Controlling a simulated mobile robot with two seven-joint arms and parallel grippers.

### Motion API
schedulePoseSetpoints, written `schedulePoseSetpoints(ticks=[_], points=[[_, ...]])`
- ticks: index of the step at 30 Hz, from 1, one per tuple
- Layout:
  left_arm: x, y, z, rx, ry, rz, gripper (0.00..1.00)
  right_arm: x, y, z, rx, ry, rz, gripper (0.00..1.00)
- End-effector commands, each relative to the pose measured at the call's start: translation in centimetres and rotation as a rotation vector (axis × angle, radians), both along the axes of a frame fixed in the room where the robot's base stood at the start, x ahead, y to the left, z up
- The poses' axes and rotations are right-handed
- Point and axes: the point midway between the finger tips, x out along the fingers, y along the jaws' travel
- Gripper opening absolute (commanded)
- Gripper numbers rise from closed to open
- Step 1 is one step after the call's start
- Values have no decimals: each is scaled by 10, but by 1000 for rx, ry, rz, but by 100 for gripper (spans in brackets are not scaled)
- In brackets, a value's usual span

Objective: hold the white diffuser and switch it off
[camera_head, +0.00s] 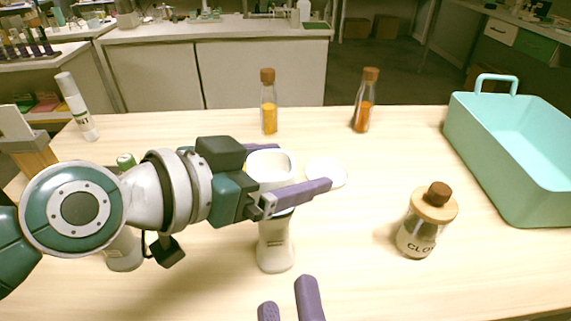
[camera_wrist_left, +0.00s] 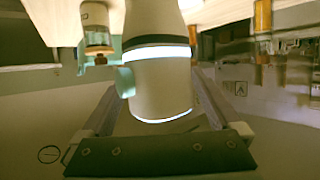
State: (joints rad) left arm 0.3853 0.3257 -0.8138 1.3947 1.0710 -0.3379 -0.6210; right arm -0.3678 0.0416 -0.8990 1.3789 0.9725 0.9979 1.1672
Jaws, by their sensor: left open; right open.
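The white diffuser (camera_head: 276,247) stands upright near the middle of the table, partly hidden by my left gripper. In the left wrist view the diffuser (camera_wrist_left: 160,88) appears upside down, with a lit pale ring around it and a teal knob (camera_wrist_left: 125,82) on its side. My right gripper (camera_head: 288,300) is open and empty at the bottom edge, in front of the diffuser.
A cork-topped jar (camera_head: 418,238) stands to the right. Two orange-filled bottles (camera_head: 269,115) (camera_head: 363,113) stand at the back. A white round dish (camera_head: 328,172) lies behind the diffuser. A teal basket (camera_head: 482,165) is far right, a white bottle (camera_head: 76,106) far left.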

Motion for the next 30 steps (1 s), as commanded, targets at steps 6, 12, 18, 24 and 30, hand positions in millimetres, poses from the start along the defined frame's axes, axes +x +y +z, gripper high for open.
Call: schedulePoseSetpoints(ticks=[6,12,18,24,30], points=[[0,0,0,0,0,0,82,0,0,0,0,0,0,50],[0,0,0,0,0,0,60,0,0,0,0,0,0,50],[0,0,0,-1,1,-1,37,0,0,0,0,0,0,50],[0,0,0,-1,1,-1,15,0,0,0,0,0,0,50],[0,0,0,-1,1,-1,0,0,0,0,0,0,0,47]])
